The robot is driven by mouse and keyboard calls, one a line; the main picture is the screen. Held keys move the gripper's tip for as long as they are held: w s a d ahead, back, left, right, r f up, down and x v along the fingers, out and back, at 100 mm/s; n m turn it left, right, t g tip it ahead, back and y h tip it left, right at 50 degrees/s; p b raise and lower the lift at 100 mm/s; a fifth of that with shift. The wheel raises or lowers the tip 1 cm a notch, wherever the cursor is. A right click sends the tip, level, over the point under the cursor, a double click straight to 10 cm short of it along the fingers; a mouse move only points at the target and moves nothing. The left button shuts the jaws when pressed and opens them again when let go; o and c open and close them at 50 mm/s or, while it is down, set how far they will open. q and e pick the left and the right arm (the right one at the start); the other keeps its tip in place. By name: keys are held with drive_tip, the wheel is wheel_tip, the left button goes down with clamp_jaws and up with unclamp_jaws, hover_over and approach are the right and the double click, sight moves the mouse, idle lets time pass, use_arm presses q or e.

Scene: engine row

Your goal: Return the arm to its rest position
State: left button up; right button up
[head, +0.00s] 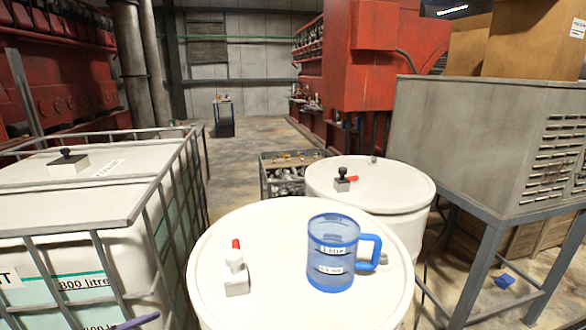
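Neither of my grippers shows in the head view, and no arm of mine can be made out. A blue see-through measuring jug (333,255) with a handle on its right stands upright on the near white drum (275,292). A small white fitting with a red tip (236,268) is on the left of the same drum's lid. Nothing is seen touching the jug. Part of a purple bar (136,321) shows at the bottom left edge; I cannot tell what it belongs to.
A caged white tank (60,210) stands at left. A second white drum (370,185) stands behind the near one. A grey vented cabinet (490,140) on legs fills the right. A crate (290,180) of parts is behind.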

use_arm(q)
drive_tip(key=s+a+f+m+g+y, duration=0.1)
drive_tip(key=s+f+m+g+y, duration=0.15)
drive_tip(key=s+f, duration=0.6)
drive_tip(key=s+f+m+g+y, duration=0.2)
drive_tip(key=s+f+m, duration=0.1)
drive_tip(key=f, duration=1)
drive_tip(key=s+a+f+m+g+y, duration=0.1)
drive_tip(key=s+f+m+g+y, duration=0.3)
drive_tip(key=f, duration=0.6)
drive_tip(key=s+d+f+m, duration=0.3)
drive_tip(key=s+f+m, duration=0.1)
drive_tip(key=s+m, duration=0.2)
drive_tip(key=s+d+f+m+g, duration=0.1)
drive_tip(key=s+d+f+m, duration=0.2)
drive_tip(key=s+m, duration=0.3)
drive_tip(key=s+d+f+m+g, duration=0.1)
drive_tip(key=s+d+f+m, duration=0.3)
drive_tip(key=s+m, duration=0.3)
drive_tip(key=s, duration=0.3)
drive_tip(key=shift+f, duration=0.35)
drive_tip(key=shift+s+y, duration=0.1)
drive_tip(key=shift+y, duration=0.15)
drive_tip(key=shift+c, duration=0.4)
